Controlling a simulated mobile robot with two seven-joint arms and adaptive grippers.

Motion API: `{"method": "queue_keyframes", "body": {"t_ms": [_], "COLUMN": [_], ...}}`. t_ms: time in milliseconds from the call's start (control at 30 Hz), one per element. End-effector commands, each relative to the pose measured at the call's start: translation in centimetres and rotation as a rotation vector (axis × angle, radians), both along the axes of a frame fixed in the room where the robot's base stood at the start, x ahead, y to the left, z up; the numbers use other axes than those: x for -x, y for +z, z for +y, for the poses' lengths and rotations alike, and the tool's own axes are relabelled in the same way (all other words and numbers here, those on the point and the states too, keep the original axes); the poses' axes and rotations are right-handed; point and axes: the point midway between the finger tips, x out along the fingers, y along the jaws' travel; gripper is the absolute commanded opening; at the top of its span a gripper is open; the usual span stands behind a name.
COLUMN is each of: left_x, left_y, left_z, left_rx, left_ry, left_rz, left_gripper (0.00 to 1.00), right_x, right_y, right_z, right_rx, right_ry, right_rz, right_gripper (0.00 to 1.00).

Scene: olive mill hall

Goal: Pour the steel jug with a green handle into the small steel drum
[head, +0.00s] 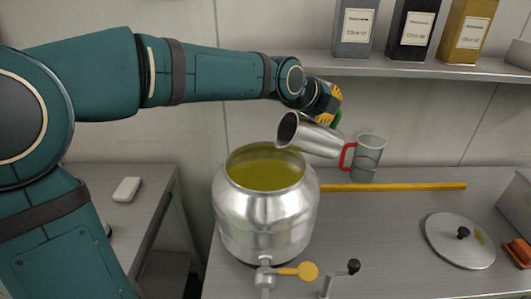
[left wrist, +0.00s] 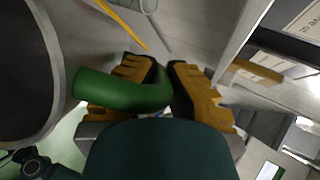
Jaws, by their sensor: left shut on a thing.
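The steel jug (head: 322,141) is tipped nearly onto its side, its dark mouth facing left above the right part of the small steel drum's opening. No stream of liquid is visible from it. Its green handle (left wrist: 120,92) lies between the yellow fingers of my left gripper (left wrist: 163,72), which is shut on it. In the head view the left gripper (head: 328,103) is above and behind the jug, partly hidden. The small steel drum (head: 262,218) stands upright and open on the bench, with yellow-green oil inside. My right gripper is not in view.
A steel jug with a red handle (head: 369,160) stands right behind the held jug. A yellow rod (head: 400,187) lies along the bench. A round lid (head: 459,241) lies at right. The drum has a tap with a yellow lever (head: 298,271). Oil tins (head: 413,32) stand on the shelf above.

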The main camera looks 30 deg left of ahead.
Motion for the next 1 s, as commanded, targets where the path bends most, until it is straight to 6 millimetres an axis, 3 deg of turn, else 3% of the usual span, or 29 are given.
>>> {"method": "queue_keyframes", "body": {"t_ms": [500,1000], "left_x": [-1.1,-1.9], "left_y": [0.3,0.1], "left_z": [-1.5,-2.3], "left_rx": [-0.168,-0.307], "left_ry": [-0.022,-0.024], "left_rz": [0.211,0.384], "left_gripper": [0.00,0.00], "right_x": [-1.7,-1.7], "right_y": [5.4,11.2], "right_z": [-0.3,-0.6], "right_rx": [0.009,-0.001], "right_ry": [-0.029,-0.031], "right_rz": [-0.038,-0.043], "right_gripper": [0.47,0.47]}}
